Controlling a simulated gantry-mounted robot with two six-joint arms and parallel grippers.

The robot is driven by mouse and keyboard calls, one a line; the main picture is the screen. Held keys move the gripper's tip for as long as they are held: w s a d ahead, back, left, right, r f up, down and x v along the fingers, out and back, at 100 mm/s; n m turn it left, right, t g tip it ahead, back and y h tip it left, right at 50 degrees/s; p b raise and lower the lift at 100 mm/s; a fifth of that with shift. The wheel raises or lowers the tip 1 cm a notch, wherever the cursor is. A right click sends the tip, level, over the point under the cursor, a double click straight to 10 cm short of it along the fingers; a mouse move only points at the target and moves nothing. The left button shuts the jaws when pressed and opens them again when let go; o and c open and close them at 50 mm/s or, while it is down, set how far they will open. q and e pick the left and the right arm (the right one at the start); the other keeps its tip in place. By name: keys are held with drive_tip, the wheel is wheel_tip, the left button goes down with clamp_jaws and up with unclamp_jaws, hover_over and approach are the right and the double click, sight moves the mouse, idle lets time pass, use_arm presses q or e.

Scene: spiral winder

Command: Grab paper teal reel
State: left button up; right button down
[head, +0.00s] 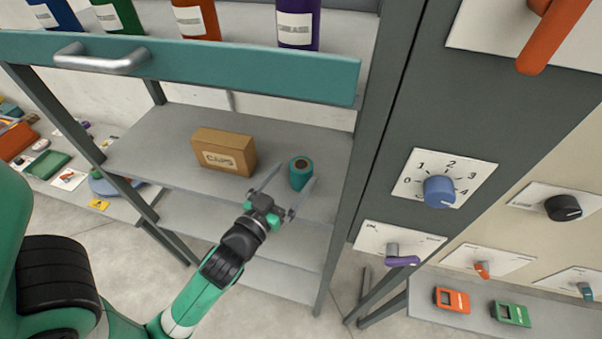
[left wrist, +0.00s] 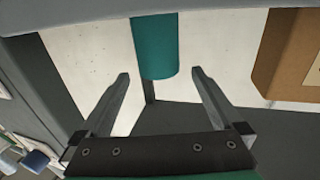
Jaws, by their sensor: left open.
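The teal paper reel (head: 302,177) stands upright on the grey shelf, to the right of a brown cardboard box. My left gripper (head: 294,173) is open, and its two fingers point toward the reel from the front, one at each side of it in the picture. In the left wrist view the reel (left wrist: 155,45) appears beyond and between the spread fingertips (left wrist: 160,74). Nothing is held, and I see no contact between fingers and reel. My right gripper is not in view.
The brown box (head: 224,151) labelled CAPS stands left of the reel; it also shows in the left wrist view (left wrist: 285,55). A teal drawer front (head: 200,70) with a metal handle overhangs the shelf. A dark cabinet post (head: 375,130) bounds the right side.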

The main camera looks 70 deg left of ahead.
sight(301, 164)
use_arm(q)
drive_tip(key=p+x, duration=0.1)
drive_tip(key=x, duration=0.3)
drive_tip(key=shift+w+a, duration=0.1)
drive_tip(key=shift+w, duration=0.1)
drive_tip(key=shift+w+a+f, duration=0.15)
drive_tip(key=shift+w, duration=0.05)
drive_tip(key=c, duration=1.4)
wheel_tip(301, 164, up, 10)
drive_tip(key=p, duration=0.2)
drive_tip(key=shift+p, duration=0.3)
drive_tip(key=shift+c, duration=0.2)
